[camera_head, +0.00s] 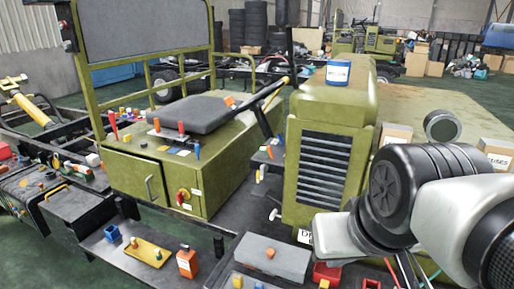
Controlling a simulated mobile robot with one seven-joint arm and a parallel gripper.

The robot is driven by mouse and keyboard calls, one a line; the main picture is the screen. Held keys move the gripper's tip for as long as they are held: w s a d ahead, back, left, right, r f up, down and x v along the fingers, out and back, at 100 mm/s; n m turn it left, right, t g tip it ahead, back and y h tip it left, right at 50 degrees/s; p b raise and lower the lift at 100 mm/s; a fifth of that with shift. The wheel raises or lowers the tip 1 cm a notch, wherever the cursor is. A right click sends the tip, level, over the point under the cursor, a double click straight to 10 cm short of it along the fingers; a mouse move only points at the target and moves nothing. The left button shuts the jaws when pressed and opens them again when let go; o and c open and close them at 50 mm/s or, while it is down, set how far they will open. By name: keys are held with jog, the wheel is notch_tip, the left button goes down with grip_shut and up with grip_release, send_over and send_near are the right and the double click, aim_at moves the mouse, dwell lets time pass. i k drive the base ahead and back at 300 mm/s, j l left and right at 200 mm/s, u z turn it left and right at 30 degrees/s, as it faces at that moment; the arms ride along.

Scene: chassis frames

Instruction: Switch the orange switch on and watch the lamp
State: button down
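I cannot tell for sure which part is the orange switch. Several small orange parts show: an orange knob (270,254) on a grey block at the bottom middle, an orange piece (230,101) on the dark seat, and an orange labelled box (187,262) on the lower shelf. A red rotary knob on a yellow plate (183,196) sits on the front of the olive cabinet. I cannot make out a lamp or whether one is lit. My arm fills the lower right; no gripper fingers show.
An olive hood with a dark grille (325,168) stands at the middle, a blue can (338,72) on top. A grey panel in an olive frame (145,30) rises at left. Cardboard boxes (497,152) stand at right. Loose parts crowd the shelf, including a yellow plate (147,250).

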aim_at(269, 149)
jog(key=j+z, duration=0.35)
jog(key=i+j+z, duration=0.1)
jog(key=z, duration=0.25)
jog(key=j+z, duration=0.35)
jog(key=k+j+z, duration=0.15)
jog(key=j, duration=0.4)
jog(key=j+z, duration=0.2)
jog(key=j, duration=0.35)
jog(key=k+j, duration=0.1)
jog(key=j, duration=0.3)
jog(key=k+j, duration=0.1)
jog(key=j, duration=0.35)
jog(key=k+j, duration=0.1)
jog(key=j, duration=0.3)
